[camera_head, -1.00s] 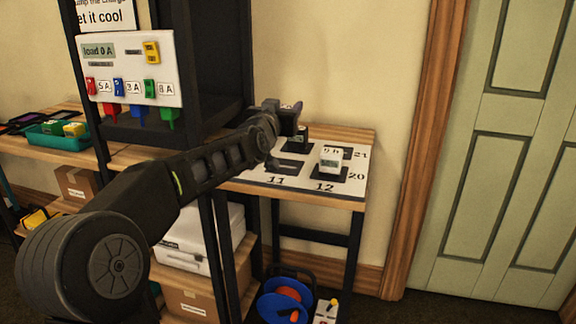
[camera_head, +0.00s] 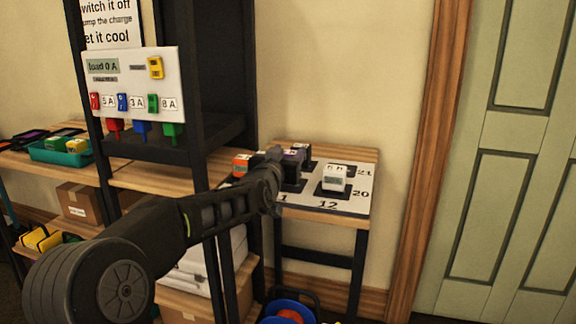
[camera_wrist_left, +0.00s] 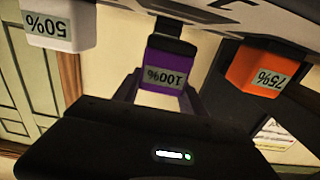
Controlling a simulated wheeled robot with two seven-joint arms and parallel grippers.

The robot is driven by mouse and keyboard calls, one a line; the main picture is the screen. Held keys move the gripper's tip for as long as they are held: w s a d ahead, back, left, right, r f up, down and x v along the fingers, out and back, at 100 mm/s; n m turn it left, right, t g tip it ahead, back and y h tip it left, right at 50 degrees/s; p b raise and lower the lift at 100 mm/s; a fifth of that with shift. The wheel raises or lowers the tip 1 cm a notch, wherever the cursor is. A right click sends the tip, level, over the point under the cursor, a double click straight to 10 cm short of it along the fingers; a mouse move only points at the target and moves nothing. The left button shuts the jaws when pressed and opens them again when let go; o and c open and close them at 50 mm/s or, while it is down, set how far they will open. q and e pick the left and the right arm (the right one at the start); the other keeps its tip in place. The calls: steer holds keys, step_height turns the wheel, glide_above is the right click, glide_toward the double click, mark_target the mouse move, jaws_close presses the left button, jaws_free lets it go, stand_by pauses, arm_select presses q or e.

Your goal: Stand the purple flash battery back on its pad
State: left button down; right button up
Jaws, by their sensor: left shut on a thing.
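The purple flash battery (camera_head: 295,155), labelled 100%, is in my left gripper (camera_head: 284,168), low over the white numbered board (camera_head: 325,203). In the left wrist view the purple battery (camera_wrist_left: 167,66) sits between the two fingers of the left gripper (camera_wrist_left: 158,88), which is shut on it. The picture there is upside down, and the battery looks upright relative to the board. A dark pad shows by its base in the head view, partly hidden by the gripper. I cannot tell whether it touches. My right gripper is not in view.
A white battery (camera_head: 334,177) stands on a pad to the right. The black rack (camera_head: 200,90) with a load panel (camera_head: 131,86) rises left of the board.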

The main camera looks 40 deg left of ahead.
arm_select(q)
steer(key=shift+f, duration=1.15)
steer(key=shift+f, duration=0.1)
steer(key=shift+f+b, duration=0.15)
steer(key=shift+b, duration=0.25)
steer(key=c, duration=0.6)
jaws_free()
steer(key=shift+c, duration=0.2)
steer(key=shift+s, duration=0.15)
steer(key=v, duration=1.1)
steer(key=shift+s+d, duration=0.2)
steer(key=shift+s, duration=0.15)
